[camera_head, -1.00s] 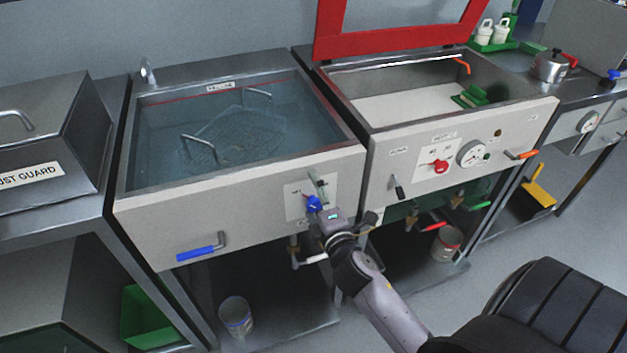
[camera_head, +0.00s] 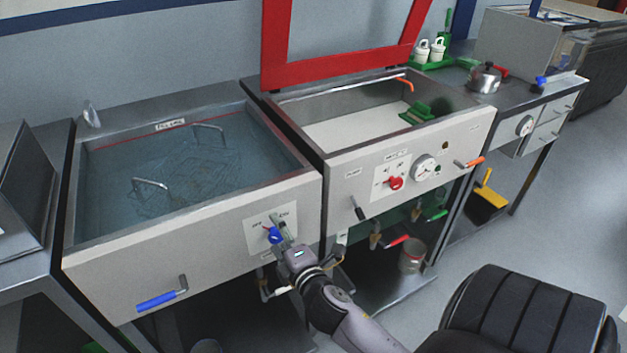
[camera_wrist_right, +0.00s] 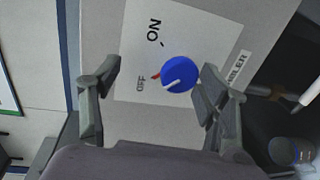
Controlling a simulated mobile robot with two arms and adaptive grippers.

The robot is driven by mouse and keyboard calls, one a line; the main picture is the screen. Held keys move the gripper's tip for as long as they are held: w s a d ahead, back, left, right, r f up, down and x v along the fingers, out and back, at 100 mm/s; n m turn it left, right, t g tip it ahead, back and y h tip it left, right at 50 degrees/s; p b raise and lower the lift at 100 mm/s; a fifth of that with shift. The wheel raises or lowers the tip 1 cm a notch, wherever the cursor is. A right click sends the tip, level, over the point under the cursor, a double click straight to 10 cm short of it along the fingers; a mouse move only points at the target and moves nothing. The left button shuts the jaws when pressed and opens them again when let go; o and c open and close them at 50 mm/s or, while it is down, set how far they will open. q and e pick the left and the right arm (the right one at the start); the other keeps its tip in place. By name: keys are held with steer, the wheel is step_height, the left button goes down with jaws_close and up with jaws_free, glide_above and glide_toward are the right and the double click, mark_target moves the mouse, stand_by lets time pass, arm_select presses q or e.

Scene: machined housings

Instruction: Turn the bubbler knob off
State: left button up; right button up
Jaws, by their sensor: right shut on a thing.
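The bubbler knob (camera_head: 274,236) is a round blue knob on a white label plate on the front of the water-filled tank (camera_head: 95,275). It also shows in the right wrist view (camera_wrist_right: 180,72), with a white line on its face. A small red mark at its left edge lies towards the word OFF, while ON is further up the plate. My right gripper (camera_head: 284,236) is at the knob in the head view and is shut on it. In the wrist view its fingers (camera_wrist_right: 155,82) stand either side of the knob. My left gripper is not in view.
A blue lever handle (camera_head: 157,301) sticks out at the tank's lower left. The neighbouring basin (camera_head: 455,140) has a red knob (camera_head: 396,183), a dial (camera_head: 424,167) and levers, under a red-framed lid (camera_head: 275,50). Pipes and valves hang below the tanks.

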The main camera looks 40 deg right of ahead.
arm_select(q)
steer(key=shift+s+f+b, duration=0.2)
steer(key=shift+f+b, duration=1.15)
steer(key=shift+b, duration=0.05)
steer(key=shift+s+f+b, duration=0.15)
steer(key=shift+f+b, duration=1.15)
steer(key=shift+b, duration=0.05)
arm_select(e)
steer(key=v, duration=1.9)
